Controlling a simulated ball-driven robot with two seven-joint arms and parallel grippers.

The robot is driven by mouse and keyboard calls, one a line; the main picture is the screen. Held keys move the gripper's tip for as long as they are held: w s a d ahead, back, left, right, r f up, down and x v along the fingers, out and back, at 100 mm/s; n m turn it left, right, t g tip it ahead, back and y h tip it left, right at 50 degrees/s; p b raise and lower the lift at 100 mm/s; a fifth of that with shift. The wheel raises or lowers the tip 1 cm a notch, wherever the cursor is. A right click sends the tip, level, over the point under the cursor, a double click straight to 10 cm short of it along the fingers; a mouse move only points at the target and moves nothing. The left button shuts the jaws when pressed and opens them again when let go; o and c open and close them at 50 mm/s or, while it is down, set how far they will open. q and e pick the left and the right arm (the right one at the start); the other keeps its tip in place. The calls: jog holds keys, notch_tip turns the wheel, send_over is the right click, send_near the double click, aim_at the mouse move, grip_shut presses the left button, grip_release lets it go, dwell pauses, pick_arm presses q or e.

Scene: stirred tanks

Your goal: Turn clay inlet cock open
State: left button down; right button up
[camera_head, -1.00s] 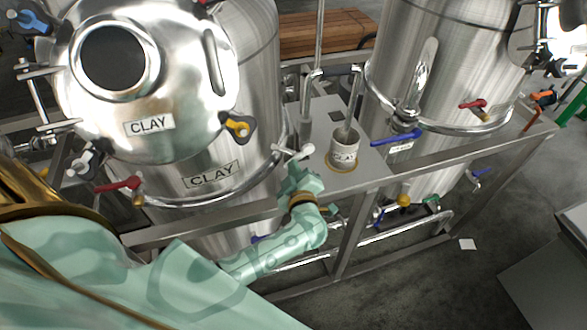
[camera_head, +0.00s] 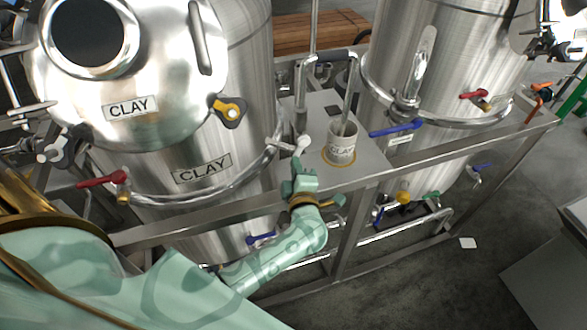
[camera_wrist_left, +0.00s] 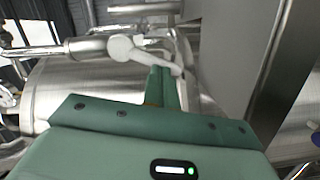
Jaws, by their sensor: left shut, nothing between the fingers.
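The clay inlet cock appears to be the one with a pale grey-white lever (camera_head: 301,146), on a pipe beside the clay tank (camera_head: 205,150). My left gripper (camera_head: 298,164) is just below and in front of this lever, with its fingers shut and empty. In the left wrist view the lever (camera_wrist_left: 143,51) lies across the tips of my shut fingers (camera_wrist_left: 162,86), very close; I cannot tell whether they touch. The lever slants down to the right there, from its round hub. My right gripper is not in view.
Red (camera_head: 103,180) and blue (camera_head: 396,128) levers sit on other valves. A second tank (camera_head: 425,60) stands at the right.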

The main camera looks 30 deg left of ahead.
pick_arm(q)
jog(key=shift+w+d+f, duration=0.25)
jog(key=shift+w, duration=0.05)
dwell(1.4)
dwell(0.6)
